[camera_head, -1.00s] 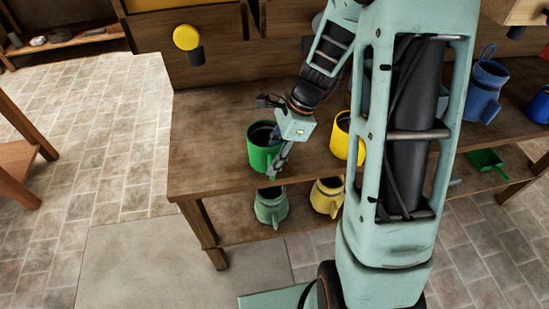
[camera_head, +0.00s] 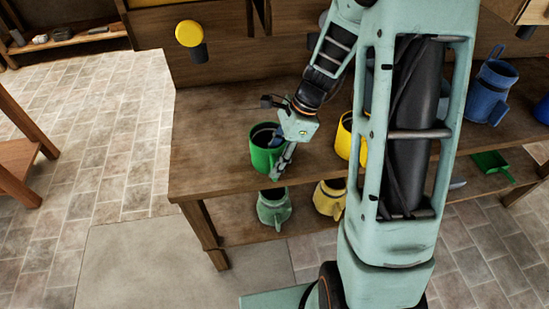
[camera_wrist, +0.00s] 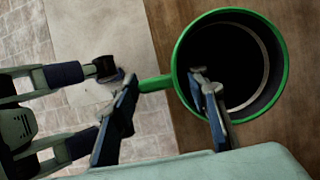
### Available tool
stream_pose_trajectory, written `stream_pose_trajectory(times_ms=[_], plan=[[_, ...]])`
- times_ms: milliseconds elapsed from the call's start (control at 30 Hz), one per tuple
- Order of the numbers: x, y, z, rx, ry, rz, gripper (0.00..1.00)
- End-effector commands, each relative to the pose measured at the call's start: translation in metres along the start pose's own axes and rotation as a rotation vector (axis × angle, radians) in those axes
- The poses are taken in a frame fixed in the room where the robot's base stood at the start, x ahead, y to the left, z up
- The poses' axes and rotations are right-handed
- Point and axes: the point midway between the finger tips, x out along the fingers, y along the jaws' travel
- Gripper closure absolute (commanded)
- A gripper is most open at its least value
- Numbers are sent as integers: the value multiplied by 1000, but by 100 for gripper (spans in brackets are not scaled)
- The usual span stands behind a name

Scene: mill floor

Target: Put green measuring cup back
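The green measuring cup (camera_head: 260,158) stands upright on the wooden bench top near its left front corner. In the wrist view, the cup's dark round mouth and green rim (camera_wrist: 284,72) fill the upper right, and its handle points left. My gripper (camera_head: 280,158) is over the handle side of the cup. In the wrist view my gripper (camera_wrist: 164,84) is open, with one finger left of the handle and the other over or inside the cup's mouth. The handle and near wall lie between the fingers. I cannot tell whether either finger touches the cup.
A yellow cup (camera_head: 345,136) stands to the right, partly behind my arm. A blue jug (camera_head: 487,98) stands further right. A pale green jug (camera_head: 273,210) and a dull yellow jug (camera_head: 328,199) sit on the lower shelf. The bench top (camera_head: 205,135) left of the cup is clear.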

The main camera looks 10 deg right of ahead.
Motion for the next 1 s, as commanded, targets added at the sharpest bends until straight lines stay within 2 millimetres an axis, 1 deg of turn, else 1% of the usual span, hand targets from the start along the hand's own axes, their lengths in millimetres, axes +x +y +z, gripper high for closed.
stream_pose_trajectory(times_ms=[33,67,100,367,467,567,800,900,1000], plan=[[0,0,0,0,0,0,51],[0,0,0,0,0,0,47],[0,0,0,0,0,0,47],[-1,0,0,0,0,0,47],[-8,0,0,-1,0,-1,47],[-24,-1,0,1,1,-4,47],[-76,-1,0,0,2,-6,47],[-94,-1,0,-1,1,-4,47],[-108,-1,0,0,1,-3,47]])
